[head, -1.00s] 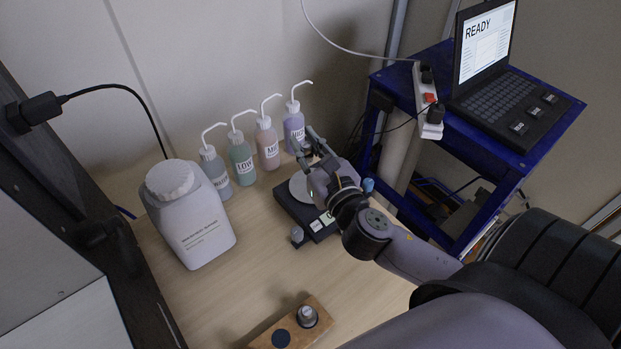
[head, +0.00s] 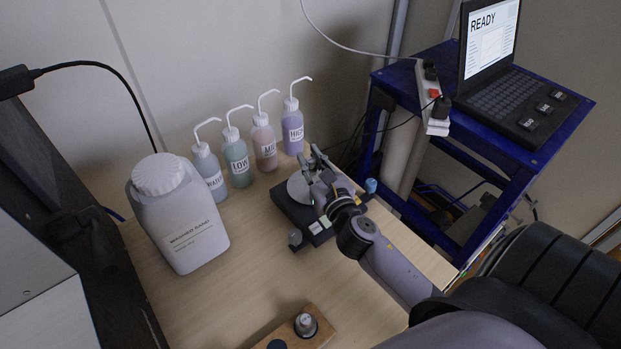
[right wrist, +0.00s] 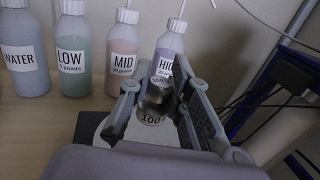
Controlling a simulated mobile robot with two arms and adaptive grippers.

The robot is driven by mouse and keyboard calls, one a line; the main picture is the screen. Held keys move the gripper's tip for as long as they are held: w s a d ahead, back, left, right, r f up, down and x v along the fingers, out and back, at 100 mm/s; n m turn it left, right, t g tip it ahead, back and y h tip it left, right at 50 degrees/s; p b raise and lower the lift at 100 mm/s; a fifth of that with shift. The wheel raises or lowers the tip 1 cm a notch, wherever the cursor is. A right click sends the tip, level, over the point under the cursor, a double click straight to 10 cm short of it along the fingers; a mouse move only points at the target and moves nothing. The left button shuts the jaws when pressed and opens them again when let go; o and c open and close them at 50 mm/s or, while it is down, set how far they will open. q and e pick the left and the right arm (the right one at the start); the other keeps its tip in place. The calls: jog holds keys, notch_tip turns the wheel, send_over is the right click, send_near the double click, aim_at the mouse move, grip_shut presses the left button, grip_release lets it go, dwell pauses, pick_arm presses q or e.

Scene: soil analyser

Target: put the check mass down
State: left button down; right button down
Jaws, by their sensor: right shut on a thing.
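The check mass (right wrist: 153,105) is a shiny metal cylinder marked 100, seen upright in the right wrist view. My right gripper (right wrist: 155,84) is shut on it, one finger on each side. In the head view the right gripper (head: 312,160) is over the round pale pan (head: 299,190) of the black balance (head: 291,207). The pan also shows below the mass in the right wrist view (right wrist: 172,138). I cannot tell whether the mass touches the pan. In the head view the mass is not clearly visible. My left gripper is not in view.
Several labelled wash bottles, including HIGH (head: 293,130), stand behind the balance. A white sand jar (head: 180,215) stands left. A wooden block (head: 318,333) with a metal mass (head: 306,325) is at the front. A laptop (head: 505,95) sits on a blue cart (head: 570,115). Front-middle table is mostly clear.

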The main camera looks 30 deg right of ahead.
aim_at(311, 173)
jog(key=shift+f+b, duration=0.85)
jog(key=shift+f, duration=1.3)
jog(key=shift+f, duration=0.2)
jog(key=c, duration=1.5)
grip_release()
jog(key=shift+r, duration=0.1)
